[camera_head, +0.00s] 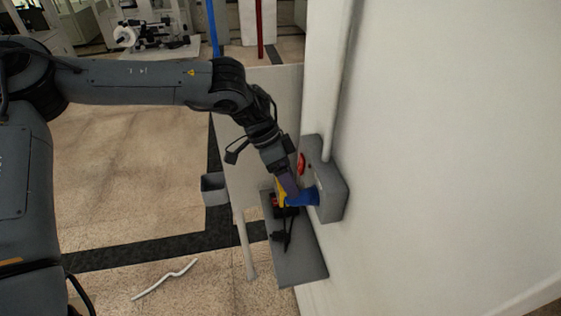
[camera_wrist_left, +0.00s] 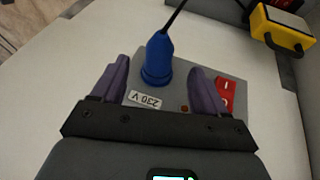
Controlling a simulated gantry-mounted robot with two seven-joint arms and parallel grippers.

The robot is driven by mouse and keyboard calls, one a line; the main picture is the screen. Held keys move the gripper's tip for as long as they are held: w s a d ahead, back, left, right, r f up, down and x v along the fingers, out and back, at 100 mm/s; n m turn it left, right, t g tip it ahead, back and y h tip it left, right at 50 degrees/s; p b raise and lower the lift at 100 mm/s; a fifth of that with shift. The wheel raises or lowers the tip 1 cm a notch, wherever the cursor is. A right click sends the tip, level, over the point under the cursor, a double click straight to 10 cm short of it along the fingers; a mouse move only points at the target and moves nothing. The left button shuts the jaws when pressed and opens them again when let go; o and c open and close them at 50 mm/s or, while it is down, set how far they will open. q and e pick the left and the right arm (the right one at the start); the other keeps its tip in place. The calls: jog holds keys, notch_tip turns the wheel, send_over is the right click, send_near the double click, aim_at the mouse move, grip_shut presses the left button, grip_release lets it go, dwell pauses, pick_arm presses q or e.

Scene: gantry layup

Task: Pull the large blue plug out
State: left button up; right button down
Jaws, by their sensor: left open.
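The large blue plug (camera_head: 304,198) sits at the grey socket box (camera_head: 332,190) on the white wall. In the left wrist view the blue plug (camera_wrist_left: 157,62) stands upright on the face of the grey box (camera_wrist_left: 235,77), with a black cable leaving its top. My left gripper (camera_head: 291,192) is at the plug. In the left wrist view its purple fingers (camera_wrist_left: 158,65) are open on either side of the plug, with visible gaps. The plug's contacts are hidden. My right gripper is not in view.
A red switch (camera_wrist_left: 225,88) and a 230 V label (camera_wrist_left: 145,99) are on the box close to the fingers. A yellow device (camera_wrist_left: 282,30) lies beyond the plug. A vertical pipe (camera_head: 340,80) runs above the box.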

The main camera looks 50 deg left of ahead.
aim_at(286, 197)
pick_arm(q)
jog(key=shift+p+x, duration=0.4)
jog(key=shift+x, duration=2.1)
jog(key=c, duration=1.3)
jog(key=shift+s+a, duration=0.1)
jog(key=shift+s, duration=0.05)
jog(key=shift+s+a, duration=0.1)
jog(key=shift+s, duration=0.1)
jog(key=shift+s+a, duration=0.2)
jog(key=shift+s, duration=0.05)
jog(key=shift+s+a+p, duration=0.35)
jog(key=shift+s+p, duration=0.05)
jog(key=shift+s, duration=0.2)
